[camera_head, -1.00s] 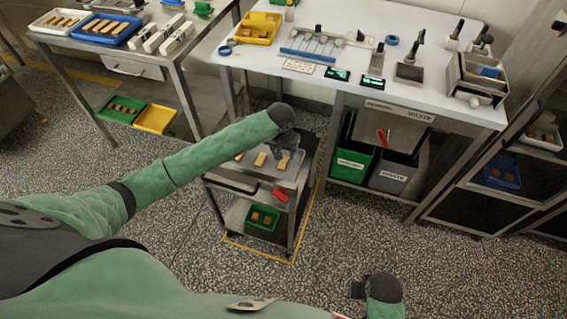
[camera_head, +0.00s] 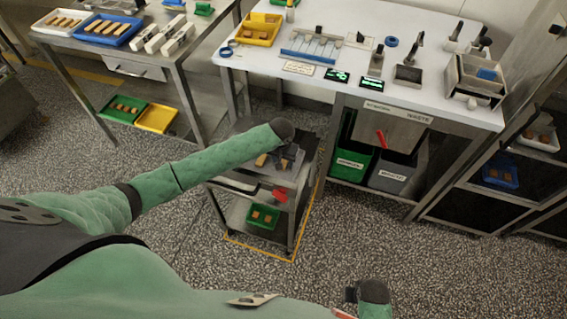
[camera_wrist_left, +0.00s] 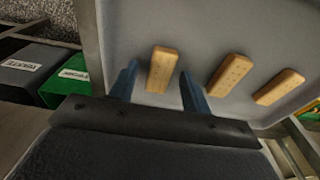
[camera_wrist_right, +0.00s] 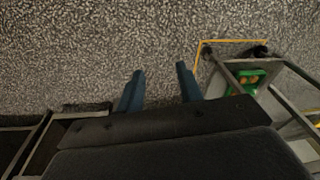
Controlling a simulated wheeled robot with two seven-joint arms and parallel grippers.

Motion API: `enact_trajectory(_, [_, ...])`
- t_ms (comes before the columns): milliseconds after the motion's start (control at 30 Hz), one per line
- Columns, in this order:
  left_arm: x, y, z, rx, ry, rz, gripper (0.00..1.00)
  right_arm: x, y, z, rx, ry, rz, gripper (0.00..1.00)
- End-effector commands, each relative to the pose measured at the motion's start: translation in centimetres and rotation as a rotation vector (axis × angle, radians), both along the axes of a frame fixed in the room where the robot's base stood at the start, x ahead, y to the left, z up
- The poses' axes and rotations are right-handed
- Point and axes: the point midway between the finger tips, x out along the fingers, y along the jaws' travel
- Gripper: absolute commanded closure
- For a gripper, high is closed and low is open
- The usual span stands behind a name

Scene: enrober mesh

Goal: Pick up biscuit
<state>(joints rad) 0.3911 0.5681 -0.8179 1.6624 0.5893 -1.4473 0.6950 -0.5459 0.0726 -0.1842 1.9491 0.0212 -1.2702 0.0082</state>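Three tan, oblong biscuits lie apart on a grey tray (camera_wrist_left: 215,30) in the left wrist view. The nearest biscuit (camera_wrist_left: 161,70) shows between the two blue fingers of my left gripper (camera_wrist_left: 158,80), which is open. The middle biscuit (camera_wrist_left: 229,74) and the end biscuit (camera_wrist_left: 279,87) lie to the right of the fingers. In the head view my left gripper (camera_head: 289,158) is low over the cart's top, and a biscuit (camera_head: 261,160) shows beside it. My right gripper (camera_wrist_right: 160,80) is open and empty above the speckled floor.
The cart (camera_head: 255,187) has a green bin (camera_head: 263,216) with biscuits on its lower shelf. A white worktable (camera_head: 440,95) stands behind it, with a green bin (camera_head: 352,161) and a grey bin (camera_head: 392,176) underneath. Open floor lies to the right of the cart.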

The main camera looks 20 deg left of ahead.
Motion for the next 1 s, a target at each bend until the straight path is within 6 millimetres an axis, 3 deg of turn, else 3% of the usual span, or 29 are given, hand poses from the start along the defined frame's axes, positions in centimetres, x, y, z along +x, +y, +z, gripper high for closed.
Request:
enact_trajectory(33, [0.0, 0.0, 0.0, 0.0, 0.0, 0.0, 0.63, 0.0, 0.0, 0.0, 0.0, 0.0, 0.0, 0.64])
enact_trajectory(167, [0.0, 0.0, 0.0, 0.0, 0.0, 0.0, 0.88, 0.0, 0.0, 0.0, 0.0, 0.0, 0.0, 0.64])
enact_trajectory(633, [0.0, 0.0, 0.8, -0.001, -0.002, 0.0, 0.88, -0.2, 0.0, 0.0, -0.001, 0.008, 0.002, 0.64])
enact_trajectory(833, [0.1, -0.1, 3.7, -0.002, -0.003, 0.0, 0.88, 0.7, 0.3, 4.6, 0.008, -0.01, 0.0, 0.64])
enact_trajectory(1000, [0.5, -3.6, 5.9, -0.004, -0.003, -0.002, 0.88, 0.5, 0.4, 8.3, 0.013, -0.01, 0.001, 0.64])
